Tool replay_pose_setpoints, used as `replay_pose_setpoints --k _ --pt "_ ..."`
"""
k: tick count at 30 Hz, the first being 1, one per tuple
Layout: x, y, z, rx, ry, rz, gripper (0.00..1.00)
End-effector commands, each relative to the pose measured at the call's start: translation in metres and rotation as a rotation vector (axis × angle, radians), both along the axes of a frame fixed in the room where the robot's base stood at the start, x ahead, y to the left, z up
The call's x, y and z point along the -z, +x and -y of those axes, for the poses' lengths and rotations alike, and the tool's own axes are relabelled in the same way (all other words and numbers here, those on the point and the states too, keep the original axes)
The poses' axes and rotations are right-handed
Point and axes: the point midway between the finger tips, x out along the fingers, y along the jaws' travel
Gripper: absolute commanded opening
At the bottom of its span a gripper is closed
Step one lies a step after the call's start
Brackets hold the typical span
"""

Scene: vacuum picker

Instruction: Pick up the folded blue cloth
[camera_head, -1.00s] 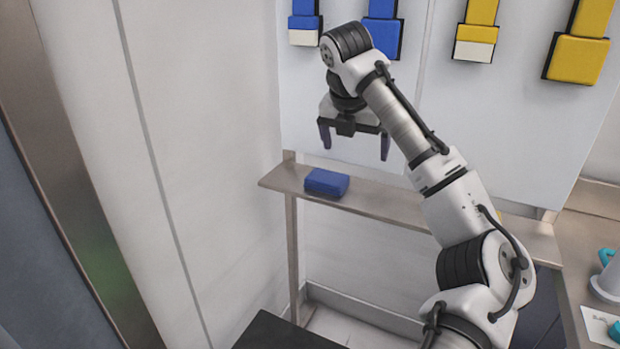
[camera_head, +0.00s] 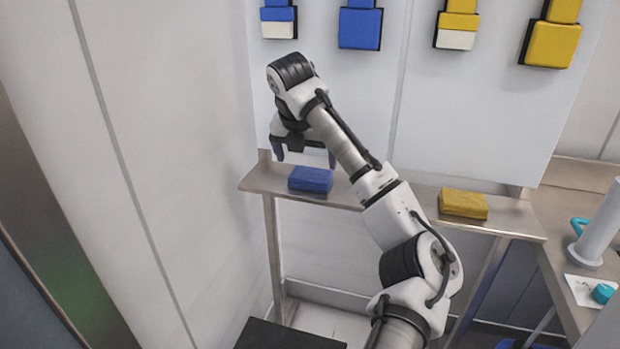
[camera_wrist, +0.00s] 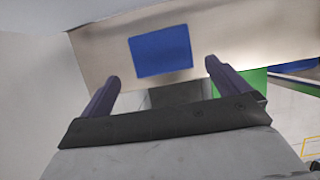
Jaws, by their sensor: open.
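The folded blue cloth (camera_head: 311,180) lies flat on the left part of a narrow shelf (camera_head: 258,182). In the wrist view the blue cloth (camera_wrist: 161,51) shows as a blue rectangle on the shelf, beyond the fingertips and roughly centred between them. My gripper (camera_head: 305,163) is open and empty, a little above and behind the cloth in the head view. The gripper (camera_wrist: 160,75) also shows in the wrist view with its two dark fingers wide apart. It does not appear to touch the cloth.
A folded yellow cloth (camera_head: 463,204) lies on the shelf's right part. Blue and yellow items, including a blue one (camera_head: 360,28) and a yellow one (camera_head: 551,44), hang on the wall panel behind. A counter with a grey cylinder (camera_head: 594,225) stands at right. The left wall is close to the shelf.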

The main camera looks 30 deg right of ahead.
Motion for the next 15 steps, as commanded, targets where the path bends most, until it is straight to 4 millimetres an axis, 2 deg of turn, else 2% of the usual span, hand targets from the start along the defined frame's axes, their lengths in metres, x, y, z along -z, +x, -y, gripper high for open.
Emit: replay_pose_setpoints --k 8,15 --pt "0.019 0.005 0.008 0.001 0.0 -0.002 1.0" --pt "0.051 0.014 0.021 0.0 0.001 -0.001 1.0"
